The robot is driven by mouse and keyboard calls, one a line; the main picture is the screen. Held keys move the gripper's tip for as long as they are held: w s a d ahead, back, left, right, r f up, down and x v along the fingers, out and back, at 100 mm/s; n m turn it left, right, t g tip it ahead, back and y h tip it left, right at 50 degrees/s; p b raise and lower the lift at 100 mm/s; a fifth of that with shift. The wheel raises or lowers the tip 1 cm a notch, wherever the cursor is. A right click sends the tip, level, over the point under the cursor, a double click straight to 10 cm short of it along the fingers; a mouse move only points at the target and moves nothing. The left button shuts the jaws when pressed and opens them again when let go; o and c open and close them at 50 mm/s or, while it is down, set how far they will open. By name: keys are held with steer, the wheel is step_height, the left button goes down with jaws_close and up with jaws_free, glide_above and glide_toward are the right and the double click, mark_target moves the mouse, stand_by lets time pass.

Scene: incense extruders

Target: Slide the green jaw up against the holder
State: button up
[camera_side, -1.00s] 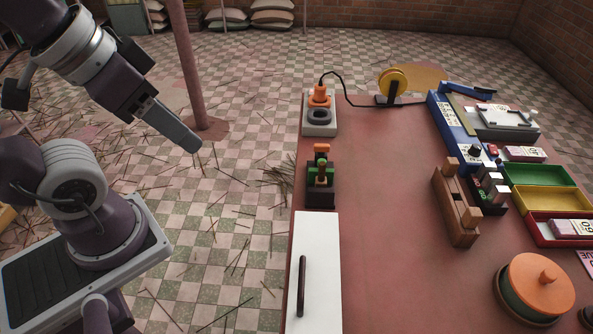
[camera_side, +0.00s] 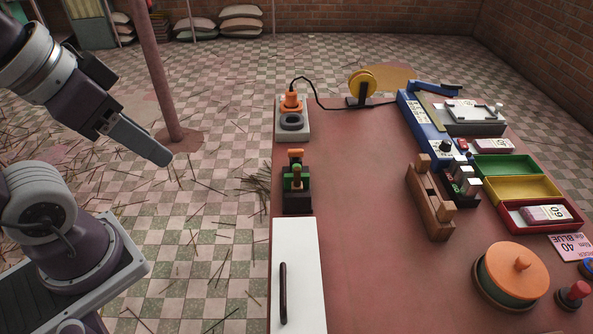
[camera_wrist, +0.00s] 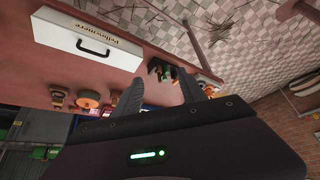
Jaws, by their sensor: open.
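The green jaw (camera_side: 297,178) appears as a small green part in a dark stand (camera_side: 298,203) near the table's left edge in the side view. An orange-topped piece (camera_side: 296,154) stands just behind it. I cannot tell which part is the holder, nor the gap to it. My gripper (camera_side: 160,156) is off the table to the left, raised over the floor, well apart from the jaw. In the wrist view my gripper (camera_wrist: 161,72) shows two spread dark fingers with nothing held. The green jaw (camera_wrist: 166,73) shows small and distant between them.
A white box with a dark handle (camera_side: 298,280) lies in front of the stand. An orange plug on a grey base (camera_side: 292,122) stands behind it, with a black cable. A wooden frame (camera_side: 430,203) and coloured trays (camera_side: 520,188) are further right. The table middle is clear.

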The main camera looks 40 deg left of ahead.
stand_by(0.3)
steer(key=shift+w+r, duration=0.1)
steer(key=shift+w, duration=0.05)
steer(key=c, duration=0.3)
steer(key=w+r, duration=0.1)
steer(key=w, duration=0.1)
steer(key=w+r+n+g, duration=0.1)
steer(key=w, duration=0.1)
steer(key=w+n, duration=0.1)
steer(key=w, duration=0.1)
steer(key=shift+r+g, duration=0.3)
steer(key=shift+r, duration=0.1)
jaws_close()
steer(key=n+g+h, duration=0.4)
steer(key=n+g, duration=0.2)
steer(key=n, duration=0.4)
glide_above(293, 151)
steer(key=a, duration=0.1)
step_height(293, 151, down, 16)
steer(key=x, duration=0.9)
steer(key=shift+s+a+f, duration=0.15)
steer(key=shift+s+f, duration=0.05)
steer(key=shift+s, duration=0.05)
